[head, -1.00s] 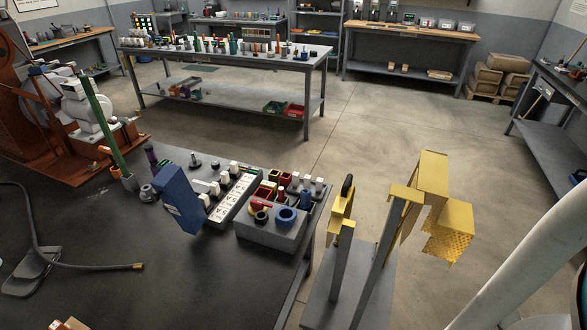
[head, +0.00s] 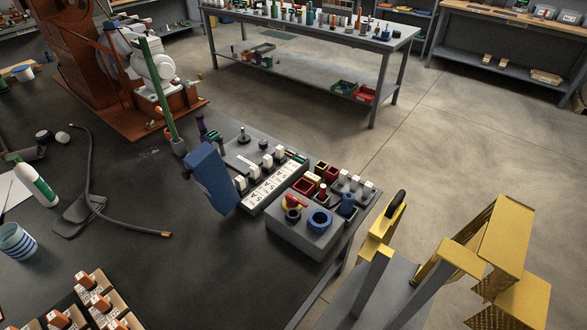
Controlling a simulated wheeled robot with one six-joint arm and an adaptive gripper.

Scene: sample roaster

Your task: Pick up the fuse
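I cannot pick out the fuse for certain; the parts on the dark bench (head: 150,240) are too small to tell. A labelled white strip (head: 268,188) with white-capped pieces lies near the bench's right edge. Beside it a grey block (head: 305,237) holds a blue ring (head: 320,220) and small red, yellow and dark parts. Behind these are red square holders (head: 303,186) and a row of white-topped pieces (head: 356,184). At the lower left, several orange-and-white pieces (head: 88,305) sit in small boxes. My gripper is not in view.
A tilted blue box (head: 211,178) and a tall green rod (head: 158,90) rise from the bench. Yellow-topped grey posts (head: 445,270) stand right. Open floor (head: 430,150) lies beyond.

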